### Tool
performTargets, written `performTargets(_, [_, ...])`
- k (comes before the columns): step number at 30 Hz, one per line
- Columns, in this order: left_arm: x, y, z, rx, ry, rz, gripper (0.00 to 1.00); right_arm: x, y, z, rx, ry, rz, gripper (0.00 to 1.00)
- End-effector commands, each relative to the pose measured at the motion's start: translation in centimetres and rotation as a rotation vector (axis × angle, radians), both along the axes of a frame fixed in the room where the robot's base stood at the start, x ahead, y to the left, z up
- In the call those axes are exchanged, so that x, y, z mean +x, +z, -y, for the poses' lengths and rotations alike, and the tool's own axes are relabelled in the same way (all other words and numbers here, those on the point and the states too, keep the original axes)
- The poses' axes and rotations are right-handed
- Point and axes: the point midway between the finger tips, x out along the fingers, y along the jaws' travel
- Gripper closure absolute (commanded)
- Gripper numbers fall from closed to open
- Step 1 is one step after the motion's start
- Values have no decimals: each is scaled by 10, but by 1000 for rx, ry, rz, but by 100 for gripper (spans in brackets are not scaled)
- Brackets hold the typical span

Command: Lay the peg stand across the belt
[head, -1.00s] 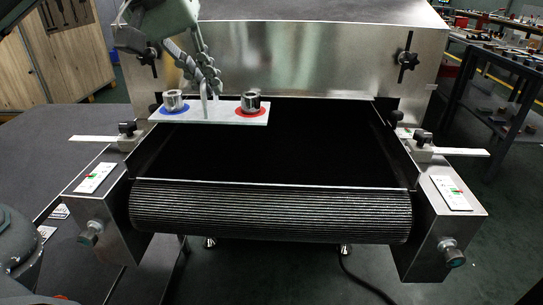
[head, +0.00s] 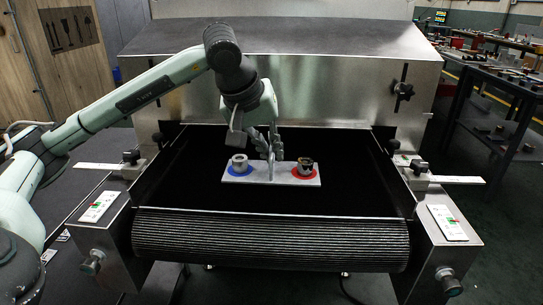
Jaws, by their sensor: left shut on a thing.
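The peg stand (head: 268,178) is a pale flat plate with a metal cup on a blue disc (head: 231,170) at its left and a metal cup on a red disc (head: 306,172) at its right. It lies crosswise over the black belt (head: 200,197), near its middle. I cannot tell whether it touches the belt. My left gripper (head: 271,158) is above the plate's centre, between the two cups, shut on the stand's middle part. The fingers hide part of that middle. My right gripper is not in view.
The dryer's steel hood (head: 290,80) stands behind the belt. Side rails with black knobs (head: 131,157) flank the belt. The ribbed front roller (head: 270,238) is at the near end. Belt around the stand is clear. A dark shelf table (head: 500,110) stands at the right.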

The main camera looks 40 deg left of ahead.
Motion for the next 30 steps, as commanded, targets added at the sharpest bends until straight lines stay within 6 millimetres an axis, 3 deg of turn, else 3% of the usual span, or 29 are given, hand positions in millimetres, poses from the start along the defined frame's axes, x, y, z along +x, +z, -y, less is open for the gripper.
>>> performTargets(4, [0,-13,-1,0,1,4,100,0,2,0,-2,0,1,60])
performTargets(16, [1,-15,0,0,0,6,100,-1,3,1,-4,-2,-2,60])
performTargets(18, [0,-16,0,0,0,1,87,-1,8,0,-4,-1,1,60])
performTargets(22, [0,-16,0,0,0,1,72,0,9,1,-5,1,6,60])
performTargets(30, [0,-16,0,0,0,1,72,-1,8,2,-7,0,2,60])
